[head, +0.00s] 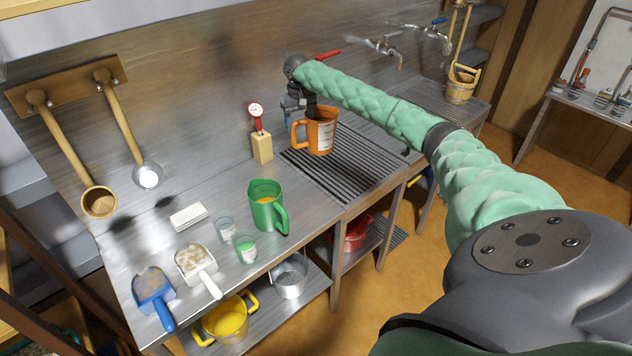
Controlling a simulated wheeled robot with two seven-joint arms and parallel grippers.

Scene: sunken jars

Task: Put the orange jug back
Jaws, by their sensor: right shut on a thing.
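The orange jug (321,134) is upright, with a pale label on its front and its handle toward the left. It is over the dark slatted grate (355,178) in the metal counter; I cannot tell whether its base touches the slats. My right gripper (308,110) is shut on the jug from its back left rim, and its fingertips are partly hidden by the jug. My left gripper is not in view.
A green jug (265,208) stands on the counter (310,205) in front, near two small glasses. A wooden block with a red-stemmed gauge (261,143) stands left of the orange jug. Scoops (197,268), a white block (188,216) and hanging ladles (99,202) are further left. Taps (385,46) are behind.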

